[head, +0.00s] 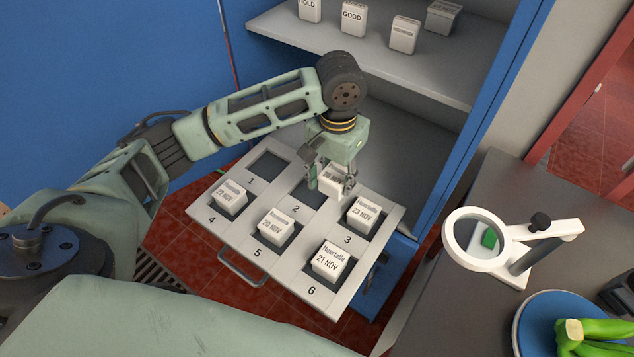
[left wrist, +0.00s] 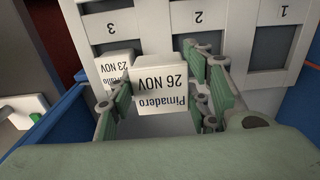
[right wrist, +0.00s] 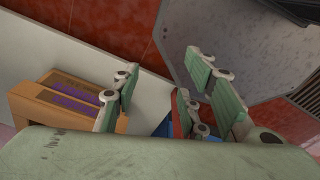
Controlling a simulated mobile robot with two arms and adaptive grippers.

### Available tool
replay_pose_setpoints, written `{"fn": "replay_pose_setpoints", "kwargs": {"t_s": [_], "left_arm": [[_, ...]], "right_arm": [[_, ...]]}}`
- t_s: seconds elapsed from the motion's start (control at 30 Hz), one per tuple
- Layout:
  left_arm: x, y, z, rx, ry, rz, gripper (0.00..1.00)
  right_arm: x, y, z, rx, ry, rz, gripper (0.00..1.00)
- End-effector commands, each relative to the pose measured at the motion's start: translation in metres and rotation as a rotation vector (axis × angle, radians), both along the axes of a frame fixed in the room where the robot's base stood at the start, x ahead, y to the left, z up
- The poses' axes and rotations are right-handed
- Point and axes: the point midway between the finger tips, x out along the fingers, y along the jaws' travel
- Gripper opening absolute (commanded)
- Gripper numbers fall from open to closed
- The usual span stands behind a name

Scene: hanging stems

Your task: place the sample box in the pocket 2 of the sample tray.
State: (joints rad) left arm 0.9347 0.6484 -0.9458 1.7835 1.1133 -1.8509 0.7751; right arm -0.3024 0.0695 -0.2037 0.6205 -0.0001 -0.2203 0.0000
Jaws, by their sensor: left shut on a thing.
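The sample box (head: 334,179), white and labelled "Pimadero 26 NOV", is between the fingers of my left gripper (head: 330,185), which is shut on it. The left wrist view shows its label upside down (left wrist: 160,88). It is at the back edge of the sample tray (head: 200,212), beside pocket 2 (head: 308,194), which looks empty and is partly hidden by the gripper. I cannot tell whether the box touches the tray. My right gripper (right wrist: 175,100) is open and empty in the right wrist view, away from the tray.
Pocket 1 (head: 268,165) is empty. Pocket 3 holds a box marked 23 NOV (head: 363,214); pockets 4, 5 and 6 also hold boxes. A shelf (head: 390,68) with several boxes is behind. A magnifier stand (head: 540,232) and blue plate (head: 535,325) are on the right-hand table.

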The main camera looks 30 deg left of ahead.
Motion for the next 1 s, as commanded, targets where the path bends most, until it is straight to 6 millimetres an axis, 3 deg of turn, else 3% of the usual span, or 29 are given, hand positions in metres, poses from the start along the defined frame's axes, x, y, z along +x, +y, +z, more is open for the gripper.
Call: {"fn": "replay_pose_setpoints", "kwargs": {"t_s": [0.1,0.33,0.47,0.73,1.0], "left_arm": [[0.006,0.029,-0.014,0.005,0.003,0.005,0.17],[0.017,0.063,-0.038,0.000,0.001,0.000,0.17],[0.018,0.069,-0.045,-0.001,0.001,-0.002,0.17],[0.018,0.069,-0.079,0.000,0.001,-0.003,0.17],[0.019,0.068,-0.083,0.000,-0.002,-0.004,0.17]], "right_arm": [[0.006,0.006,0.010,0.007,-0.010,0.003,0.40],[0.006,-0.007,0.018,-0.008,-0.009,0.003,0.40],[0.005,-0.015,0.020,-0.017,-0.007,-0.001,0.40],[0.003,-0.017,0.031,-0.020,-0.003,-0.002,0.40],[0.002,-0.011,0.030,-0.013,-0.002,-0.002,0.40]]}}
